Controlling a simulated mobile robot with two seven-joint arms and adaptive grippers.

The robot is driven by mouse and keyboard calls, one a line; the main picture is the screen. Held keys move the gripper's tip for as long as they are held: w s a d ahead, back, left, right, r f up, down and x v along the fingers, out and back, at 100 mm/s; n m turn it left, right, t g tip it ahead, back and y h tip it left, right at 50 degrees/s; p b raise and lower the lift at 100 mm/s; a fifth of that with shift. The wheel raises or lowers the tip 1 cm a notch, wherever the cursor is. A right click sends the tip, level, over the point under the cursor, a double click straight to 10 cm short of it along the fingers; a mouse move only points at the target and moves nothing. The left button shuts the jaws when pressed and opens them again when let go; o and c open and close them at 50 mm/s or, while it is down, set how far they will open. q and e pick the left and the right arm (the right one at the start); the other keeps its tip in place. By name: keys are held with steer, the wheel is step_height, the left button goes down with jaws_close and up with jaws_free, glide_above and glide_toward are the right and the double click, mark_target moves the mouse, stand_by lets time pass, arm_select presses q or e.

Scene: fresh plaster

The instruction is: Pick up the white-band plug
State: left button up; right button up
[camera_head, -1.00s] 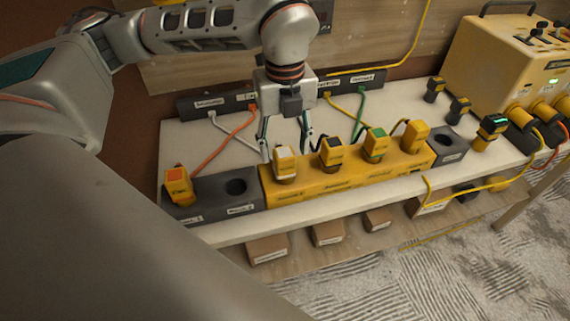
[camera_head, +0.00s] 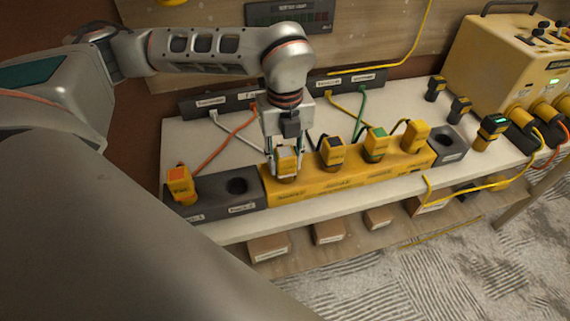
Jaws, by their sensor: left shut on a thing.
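The white-band plug (camera_head: 287,165) is a yellow plug standing in the leftmost socket of the yellow strip (camera_head: 345,179). My left gripper (camera_head: 286,171) comes down on it from above, with one finger on each side, and is shut on it. The fingers and palm hide much of the plug's top and sides. The plug still appears upright at its socket; I cannot tell whether it is lifted at all. My right gripper is not in view.
On the yellow strip stand a black-band plug (camera_head: 333,153), a green-band plug (camera_head: 376,144) and another yellow plug (camera_head: 415,136). An orange-band plug (camera_head: 180,184) stands in the dark block (camera_head: 212,196) at left. Cables run behind to dark strips. A yellow machine (camera_head: 505,65) is at right.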

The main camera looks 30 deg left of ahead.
arm_select(q)
steer(key=shift+r, duration=0.1)
step_height(320, 180, up, 20)
stand_by(0.5)
steer(key=shift+s, duration=0.1)
